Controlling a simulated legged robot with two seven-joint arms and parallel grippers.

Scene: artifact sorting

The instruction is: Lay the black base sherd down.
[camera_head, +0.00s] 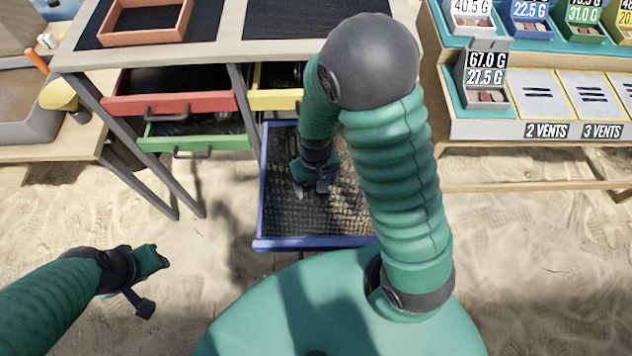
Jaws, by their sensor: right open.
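My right gripper (311,190) reaches down into the pulled-out blue drawer (315,243), with its fingers parted low over the dark mesh-patterned bottom. I cannot make out the black base sherd for certain; a small dark shape by the fingertips blends with the gripper and the drawer bottom. My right forearm and elbow hide part of the drawer's right side. My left gripper (150,284) is open and empty over the sand at the lower left.
A red drawer (170,103), a green drawer (200,143) and a yellow drawer (275,98) stand partly open under the table (220,52). An orange tray (145,36) lies on top. At right is a sorting stand (540,130) with labelled boxes.

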